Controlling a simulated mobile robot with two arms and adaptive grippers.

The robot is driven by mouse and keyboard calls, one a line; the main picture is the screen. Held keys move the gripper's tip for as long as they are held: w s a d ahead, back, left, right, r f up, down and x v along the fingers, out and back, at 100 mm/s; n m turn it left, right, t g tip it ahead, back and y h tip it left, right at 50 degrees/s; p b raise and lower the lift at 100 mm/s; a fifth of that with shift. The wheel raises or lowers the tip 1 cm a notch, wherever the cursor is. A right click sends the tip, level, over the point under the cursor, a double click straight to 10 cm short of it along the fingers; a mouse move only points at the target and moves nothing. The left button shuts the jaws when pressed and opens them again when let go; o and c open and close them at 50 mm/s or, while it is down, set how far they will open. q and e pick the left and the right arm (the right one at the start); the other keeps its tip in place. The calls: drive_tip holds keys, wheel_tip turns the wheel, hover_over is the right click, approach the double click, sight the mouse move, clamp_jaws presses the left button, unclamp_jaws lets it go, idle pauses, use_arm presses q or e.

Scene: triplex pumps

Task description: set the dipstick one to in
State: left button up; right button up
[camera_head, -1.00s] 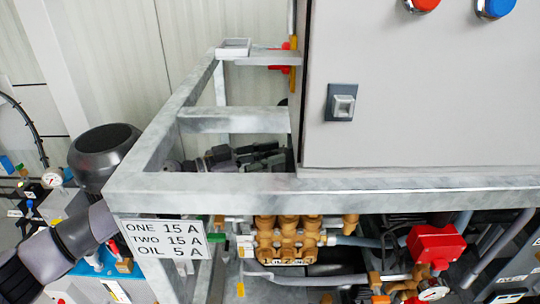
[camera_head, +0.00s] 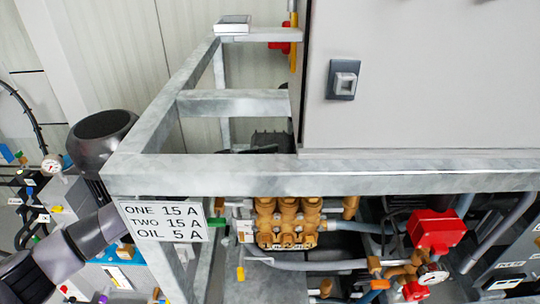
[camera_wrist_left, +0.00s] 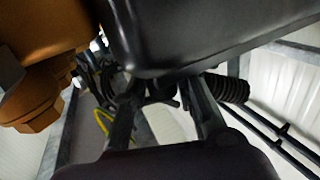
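No dipstick can be told for sure in either view. In the left wrist view a thin yellow loop (camera_wrist_left: 103,125) shows beyond the left finger; I cannot tell whether it is the dipstick. My left gripper (camera_wrist_left: 166,88) has two dark fingers set apart, with a gap between them. Dark parts and the black housing hide the fingertips. In the head view the gripper is mostly hidden behind the frame bars. An orange-brown pump body (camera_wrist_left: 40,55) is at the left of the wrist view. My right gripper is out of view.
A black housing (camera_wrist_left: 190,35) is close above the fingers, with a ribbed hose (camera_wrist_left: 228,88) to the right. The grey frame (camera_head: 300,175) and cabinet (camera_head: 425,85) stand in front. Below are a brass pump block (camera_head: 285,220), a red part (camera_head: 436,229) and pipes.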

use_arm(q)
drive_tip(key=o, duration=0.3)
drive_tip(key=shift+r, duration=0.15)
drive_tip(key=shift+a, duration=0.1)
drive_tip(key=v, duration=1.1)
drive_tip(key=shift+s+a, duration=0.15)
drive_tip(key=shift+a, duration=0.2)
